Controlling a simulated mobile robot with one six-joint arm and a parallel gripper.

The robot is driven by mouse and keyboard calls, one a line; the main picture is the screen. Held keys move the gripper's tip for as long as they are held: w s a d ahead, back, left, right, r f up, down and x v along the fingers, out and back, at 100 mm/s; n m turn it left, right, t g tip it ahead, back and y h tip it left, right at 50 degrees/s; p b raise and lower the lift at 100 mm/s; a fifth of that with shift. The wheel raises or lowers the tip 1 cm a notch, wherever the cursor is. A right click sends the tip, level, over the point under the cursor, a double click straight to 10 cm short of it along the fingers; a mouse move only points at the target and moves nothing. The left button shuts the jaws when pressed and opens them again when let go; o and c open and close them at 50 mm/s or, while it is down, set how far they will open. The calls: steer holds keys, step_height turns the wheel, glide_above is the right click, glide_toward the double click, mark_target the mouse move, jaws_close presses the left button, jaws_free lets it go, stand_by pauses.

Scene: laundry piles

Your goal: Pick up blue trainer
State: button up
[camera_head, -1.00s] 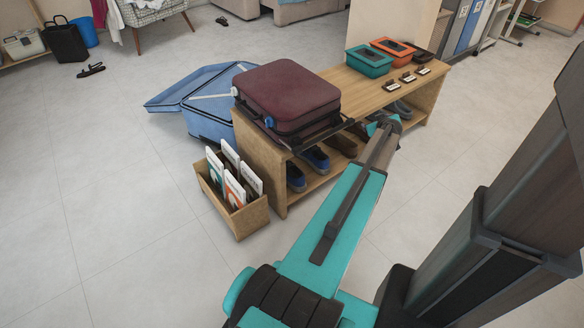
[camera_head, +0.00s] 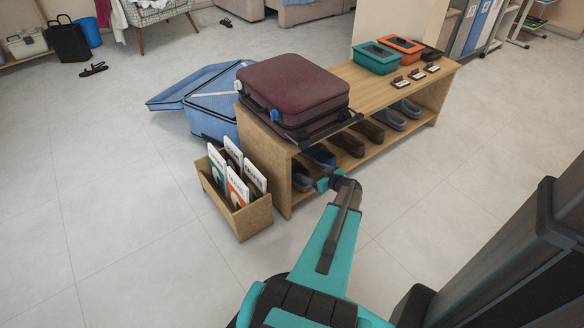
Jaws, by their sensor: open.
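A pair of blue trainers sits on the lower shelf of the wooden bench, under the suitcase. One blue trainer (camera_head: 319,155) shows just behind my wrist. The other blue trainer (camera_head: 301,178) is at the left end, partly in the bench's shade. My gripper (camera_head: 323,183) is at the front of the shelf, close to the trainers, at the end of my teal arm. It is open; its fingers are mostly hidden by the wrist. I cannot tell whether it touches a trainer.
The wooden bench (camera_head: 390,77) carries a maroon suitcase (camera_head: 292,92), teal box (camera_head: 377,58) and orange box (camera_head: 401,47). Brown shoes (camera_head: 348,144) and grey shoes (camera_head: 390,119) share the shelf. A wooden box of booklets (camera_head: 245,222) stands left.

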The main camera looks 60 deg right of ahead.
mark_target(299, 167)
steer(key=shift+w, duration=0.1)
steer(key=b+x, duration=0.1)
steer(key=x, duration=0.6)
steer(key=shift+w+f, duration=0.2)
steer(key=shift+w+d+f, duration=0.1)
steer(key=shift+w+d, duration=0.05)
steer(key=shift+w, duration=0.3)
steer(key=shift+a+b+x, duration=0.1)
steer(key=shift+b+x, duration=0.4)
steer(key=shift+x, duration=0.8)
steer(key=shift+a+b+x, duration=0.15)
steer(key=shift+b+x, duration=0.35)
steer(key=shift+x, duration=0.8)
steer(key=c, duration=1.4)
